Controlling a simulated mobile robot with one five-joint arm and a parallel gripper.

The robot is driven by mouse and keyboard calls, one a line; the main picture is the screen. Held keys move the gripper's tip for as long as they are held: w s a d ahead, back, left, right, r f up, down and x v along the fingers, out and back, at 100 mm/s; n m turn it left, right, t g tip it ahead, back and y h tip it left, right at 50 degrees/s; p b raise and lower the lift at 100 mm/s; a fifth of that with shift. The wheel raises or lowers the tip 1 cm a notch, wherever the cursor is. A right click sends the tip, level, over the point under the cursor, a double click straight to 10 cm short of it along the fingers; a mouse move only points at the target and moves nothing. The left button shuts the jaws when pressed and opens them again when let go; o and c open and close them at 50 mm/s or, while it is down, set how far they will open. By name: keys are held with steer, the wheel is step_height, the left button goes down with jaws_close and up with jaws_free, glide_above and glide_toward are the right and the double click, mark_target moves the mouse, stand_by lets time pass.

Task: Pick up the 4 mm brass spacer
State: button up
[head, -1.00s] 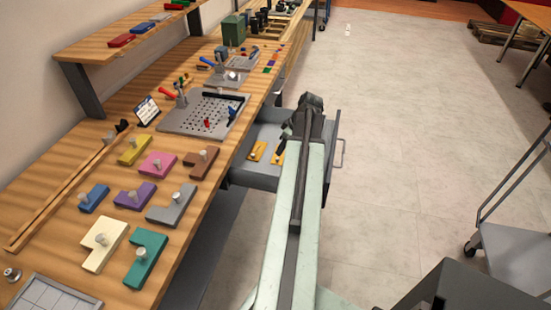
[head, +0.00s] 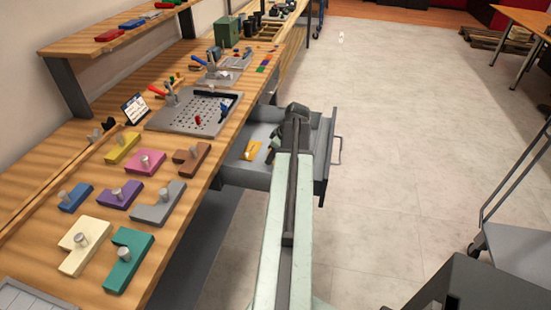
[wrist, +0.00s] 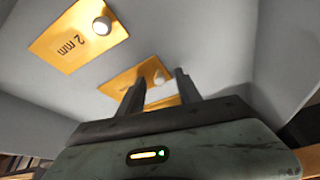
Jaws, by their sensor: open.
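Two brass plates with round pale knobs lie in the open drawer. The one marked "2 mm" (wrist: 77,36) is at the upper left of the wrist view, and one brass plate (head: 250,152) shows in the head view. The second plate (wrist: 121,82) is beyond my gripper (wrist: 160,75), with its knob showing between the two fingers. Its marking is not visible, so I cannot tell if it is the 4 mm spacer. My gripper is open and empty, over the drawer. The fingers hide part of the second plate; contact cannot be told.
The grey drawer (head: 247,176) has walls around the plates and a handle at right. The workbench (head: 187,225) beside it holds coloured blocks with knobs and a perforated plate (head: 190,112). A grey cart (head: 515,245) stands at right. The floor between is clear.

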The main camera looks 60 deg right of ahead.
jaws_close()
stand_by(1.3)
